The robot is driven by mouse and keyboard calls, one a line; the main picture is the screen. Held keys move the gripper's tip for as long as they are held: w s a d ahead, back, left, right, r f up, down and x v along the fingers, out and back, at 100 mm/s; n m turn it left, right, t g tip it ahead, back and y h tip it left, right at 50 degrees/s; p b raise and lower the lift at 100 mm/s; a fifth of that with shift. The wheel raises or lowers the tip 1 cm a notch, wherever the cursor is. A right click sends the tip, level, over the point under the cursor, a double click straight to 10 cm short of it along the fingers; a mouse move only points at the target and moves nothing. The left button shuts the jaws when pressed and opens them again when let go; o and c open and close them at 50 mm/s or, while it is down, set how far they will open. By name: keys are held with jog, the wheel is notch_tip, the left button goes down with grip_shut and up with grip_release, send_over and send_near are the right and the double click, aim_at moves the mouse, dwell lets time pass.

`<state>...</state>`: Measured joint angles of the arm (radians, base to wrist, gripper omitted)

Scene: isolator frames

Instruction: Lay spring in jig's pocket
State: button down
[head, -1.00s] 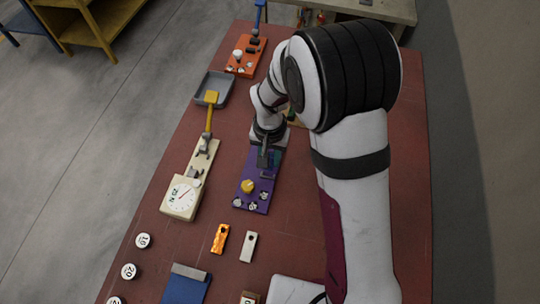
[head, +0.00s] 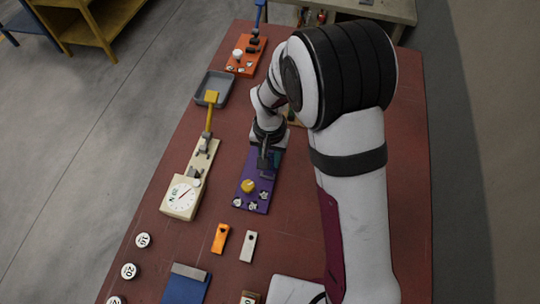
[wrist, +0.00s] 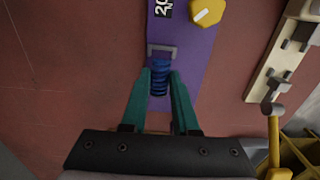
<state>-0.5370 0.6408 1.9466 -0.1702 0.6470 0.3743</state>
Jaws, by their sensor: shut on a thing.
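The purple jig (head: 255,183) lies on the red table in the head view, below my gripper (head: 265,158). In the wrist view the jig (wrist: 190,55) runs up the picture, with a grey bracket-like rim (wrist: 163,50) on it. My gripper (wrist: 159,84) has two teal fingers shut on a dark blue spring (wrist: 159,76). The spring is over the jig, its far end close to the grey rim. I cannot tell whether it touches the jig. In the head view the spring cannot be made out.
The jig carries a yellow knob (head: 248,186) and several small pale-topped pieces. A cream dial gauge (head: 181,196) with a yellow handle stands to the left. An orange tag (head: 221,238) and a pale tag (head: 248,246) lie in front. A grey tray (head: 214,90) is behind.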

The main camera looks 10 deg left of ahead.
jog(key=shift+f, duration=0.85)
jog(key=c, duration=0.6)
grip_release()
notch_tip(320, 180, up, 16)
jog(key=shift+f, duration=0.1)
